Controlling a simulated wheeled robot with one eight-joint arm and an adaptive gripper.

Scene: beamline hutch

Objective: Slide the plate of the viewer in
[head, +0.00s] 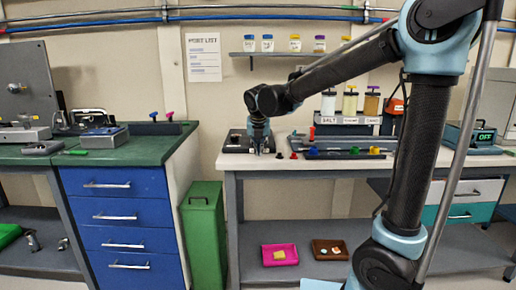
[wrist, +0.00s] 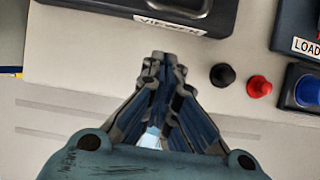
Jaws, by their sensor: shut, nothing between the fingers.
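The viewer (head: 236,141) is a dark, flat box on the left end of the white-topped bench in the head view. In the wrist view the viewer (wrist: 130,10) shows at the top, with a "VIEWER" label on its front face and part of a grey handle-like piece on top. Its plate cannot be made out clearly. My gripper (head: 262,150) points down just in front of the viewer's right part. In the wrist view my gripper (wrist: 162,62) is shut and empty, its fingertips over bare bench, below the viewer label and apart from it.
A black knob (wrist: 222,75) and a red knob (wrist: 259,86) stand on the bench right of my fingers. A blue-knobbed block (wrist: 303,92) and a "LOAD" labelled block (wrist: 298,25) lie farther right. The bench top (wrist: 60,70) left of my fingers is clear.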

